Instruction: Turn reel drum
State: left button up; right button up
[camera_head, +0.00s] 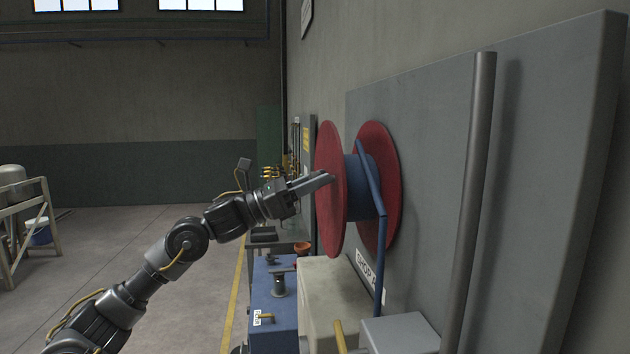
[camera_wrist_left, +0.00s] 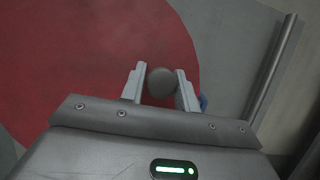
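The reel drum has two red discs (camera_head: 331,215) and a blue core (camera_head: 356,185) between them. It stands out from a grey wall panel, and a blue hose hangs from it. In the left wrist view the near red disc (camera_wrist_left: 85,60) fills much of the picture. A round grey knob (camera_wrist_left: 161,83) sticks out of the disc near its edge. My left gripper (camera_head: 328,178) is at the near disc's face. In the wrist view its two fingers (camera_wrist_left: 160,88) flank the knob with no clear gap on either side. My right gripper is out of view.
A grey vertical pipe (camera_head: 472,200) runs up the panel (camera_head: 545,180) right of the reel. A beige cabinet (camera_head: 340,305) and a blue box (camera_head: 272,300) with a valve stand below.

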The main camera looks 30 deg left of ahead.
pick_arm(q)
grip_shut()
jog(key=f+m+g+b, duration=0.1)
jog(key=m+b, duration=0.1)
jog(key=b, duration=0.1)
jog(key=f+m+g+h+b, duration=0.1)
jog(key=f+m+b, duration=0.1)
jog(key=b, duration=0.1)
jog(key=f+m+b, duration=0.1)
jog(key=m+b, duration=0.1)
jog(key=b, duration=0.1)
jog(key=shift+s+d+f+g, duration=0.15)
jog(key=shift+s+d+g, duration=0.15)
jog(key=shift+s+g, duration=0.1)
jog(key=shift+f+m+g+h+b, duration=0.15)
jog(key=shift+m+g+h+b, duration=0.35)
jog(key=shift+m, duration=0.4)
jog(key=shift+o, duration=2.4)
grip_release()
jog(key=b+v, duration=0.4)
jog(key=v, duration=0.7)
